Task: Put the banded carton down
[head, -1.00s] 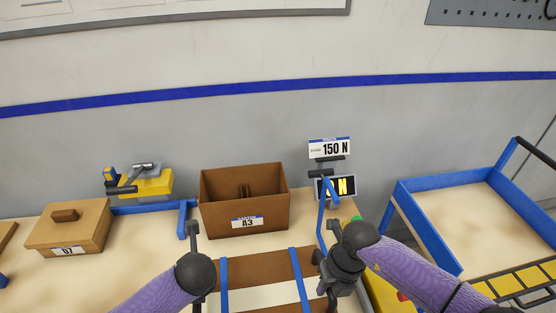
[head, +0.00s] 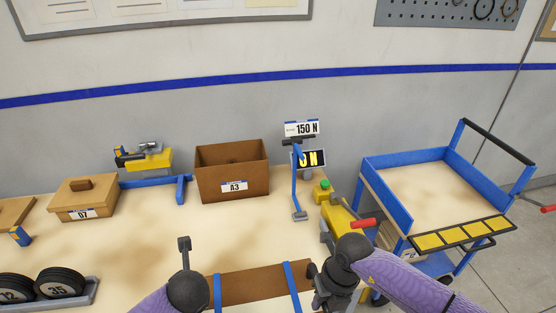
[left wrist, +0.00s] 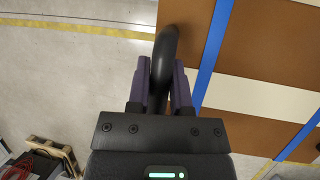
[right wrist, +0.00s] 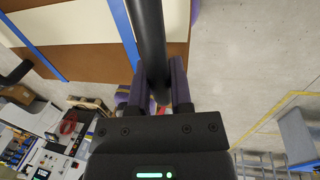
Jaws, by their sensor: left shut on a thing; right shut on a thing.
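The banded carton (head: 245,288) is brown with blue straps and a pale band. It shows at the bottom edge of the head view, its near part cut off. My left gripper (left wrist: 165,85) is shut on a black handle at one side of the carton (left wrist: 262,50). My right gripper (right wrist: 163,88) is shut on a black handle at the other side of the carton (right wrist: 85,65). In the head view the left gripper (head: 186,288) and right gripper (head: 325,283) flank it. Floor shows beside the carton in both wrist views.
The workbench (head: 150,230) has a clear middle. The A3 bin (head: 232,185), the lidded 07 box (head: 84,203) and a yellow clamp tool (head: 145,160) stand behind. Numbered wheels (head: 60,283) sit left. A 150 N press (head: 299,185) and blue cart (head: 430,195) are right.

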